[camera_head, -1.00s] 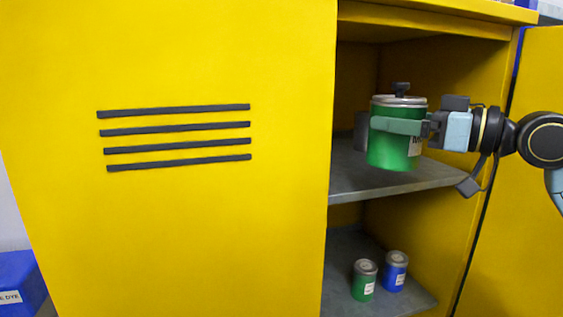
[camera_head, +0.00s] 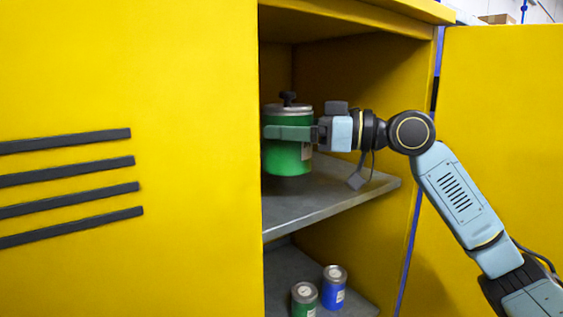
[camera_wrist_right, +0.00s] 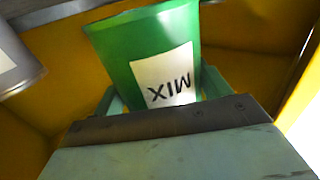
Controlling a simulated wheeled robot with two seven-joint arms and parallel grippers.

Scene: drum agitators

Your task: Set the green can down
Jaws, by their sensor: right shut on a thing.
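The green can (camera_head: 288,160) is upright with a pale lid and a black knob. My right gripper (camera_head: 275,132) is shut around its upper body, inside the upper bay of the yellow cabinet. The can is over the grey upper shelf (camera_head: 325,193); I cannot tell whether its base touches it. In the right wrist view the green can (camera_wrist_right: 135,55) shows a white label reading MIX, upside down, between the fingers. My left gripper is not in view.
A grey can (camera_wrist_right: 15,65) is beside the green can in the wrist view. The closed yellow door (camera_head: 130,80) covers the left. A small green can (camera_head: 304,300) and a blue can (camera_head: 334,287) stand on the lower shelf. The open door (camera_head: 500,120) is at right.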

